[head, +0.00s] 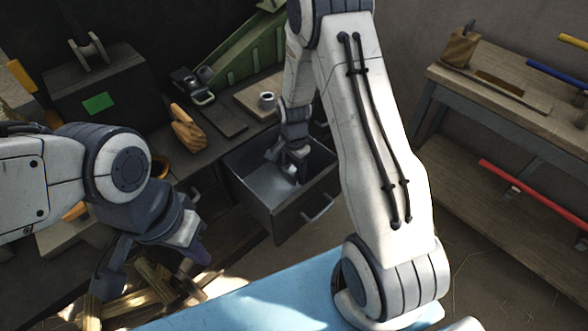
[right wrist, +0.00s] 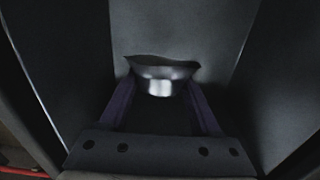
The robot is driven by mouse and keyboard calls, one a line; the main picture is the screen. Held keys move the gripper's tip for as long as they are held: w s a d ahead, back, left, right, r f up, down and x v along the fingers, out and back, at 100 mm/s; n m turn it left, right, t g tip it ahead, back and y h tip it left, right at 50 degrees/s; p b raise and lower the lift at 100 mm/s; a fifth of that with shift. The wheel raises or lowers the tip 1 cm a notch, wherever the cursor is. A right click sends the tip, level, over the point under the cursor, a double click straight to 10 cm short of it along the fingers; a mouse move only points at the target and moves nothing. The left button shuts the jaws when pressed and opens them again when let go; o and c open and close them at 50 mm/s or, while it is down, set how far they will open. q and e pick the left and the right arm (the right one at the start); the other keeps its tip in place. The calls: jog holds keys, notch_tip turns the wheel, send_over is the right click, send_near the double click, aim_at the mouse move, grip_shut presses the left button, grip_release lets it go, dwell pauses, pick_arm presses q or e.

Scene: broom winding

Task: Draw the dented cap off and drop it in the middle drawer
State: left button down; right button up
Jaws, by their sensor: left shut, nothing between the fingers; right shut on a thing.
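The dented cap (right wrist: 160,82), a shiny metal piece with an uneven rim, sits between the fingers of my right gripper (right wrist: 160,105) in the right wrist view. That gripper is shut on it. In the head view my right gripper (head: 291,165) reaches down inside the open grey drawer (head: 268,218), below the rim level. The drawer's walls surround the cap in the right wrist view. Whether the cap touches the drawer floor I cannot tell. My left gripper (head: 150,265) is shut and empty at the lower left, apart from the drawer.
A dark workbench (head: 225,145) behind the drawer carries a small metal ring (head: 267,99) and wooden pieces. A blue surface (head: 270,300) lies in front. Wooden sticks (head: 150,285) lie below my left gripper. A wooden table (head: 500,100) stands at right.

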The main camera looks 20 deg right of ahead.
aim_at(294, 190)
jog(key=shift+f+b, duration=2.1)
jog(key=shift+f, duration=0.7)
jog(key=o, duration=1.2)
jog(key=shift+r, duration=0.2)
jog(key=shift+r+p, duration=2.8)
jog(key=shift+r, duration=0.1)
jog(key=shift+r, duration=0.1)
